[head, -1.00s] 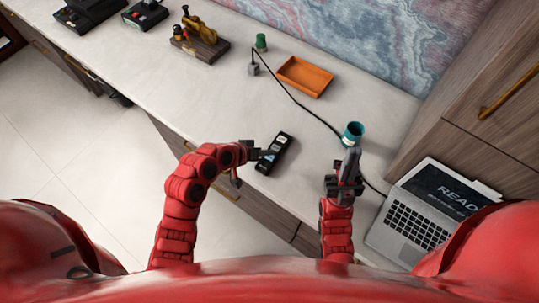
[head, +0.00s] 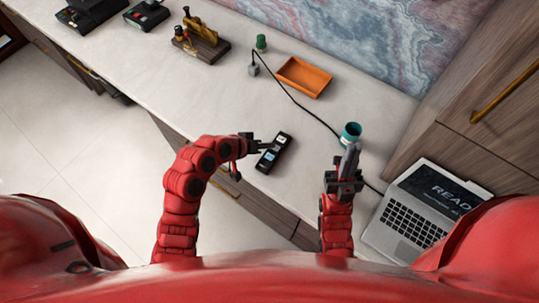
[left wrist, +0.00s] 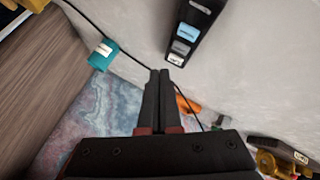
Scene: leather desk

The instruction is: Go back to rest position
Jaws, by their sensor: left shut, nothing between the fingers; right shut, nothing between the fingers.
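My left gripper (head: 264,147) is shut and empty, just left of a black handheld device (head: 273,153) with pale labels lying on the desk. In the left wrist view the closed fingers of my left gripper (left wrist: 159,75) point away from the camera, and the black device (left wrist: 195,32) lies beyond them at the top. I cannot tell whether the fingertips touch the device. My right gripper (head: 351,150) is shut and empty, in front of a teal cup (head: 350,135).
An orange tray (head: 304,77) and a small green object (head: 261,42) stand farther back on the desk (head: 200,90). A black cable (head: 300,104) runs past the cup to an open laptop (head: 410,222) at right. A wooden-based brass device (head: 201,42) stands at the back left.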

